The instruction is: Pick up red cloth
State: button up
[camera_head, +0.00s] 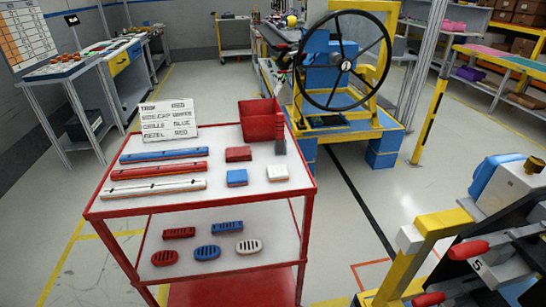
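No other thing in view is clearly a red cloth. The inside of the red bin is mostly hidden. My gripper is not in view.
Blue, red and white bars (158,170) lie on the cart's left, before a lettered sign (169,114). Several slotted parts (207,253) lie on the lower shelf. A steering-wheel rig (345,62) stands behind, and a yellow-framed machine (480,240) at right. Floor between is open.

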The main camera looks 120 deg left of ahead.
aim_at(239, 154)
jog(key=u, duration=3.75)
jog(key=i, duration=1)
jog(key=k, duration=0.5)
jog(key=z, duration=0.45)
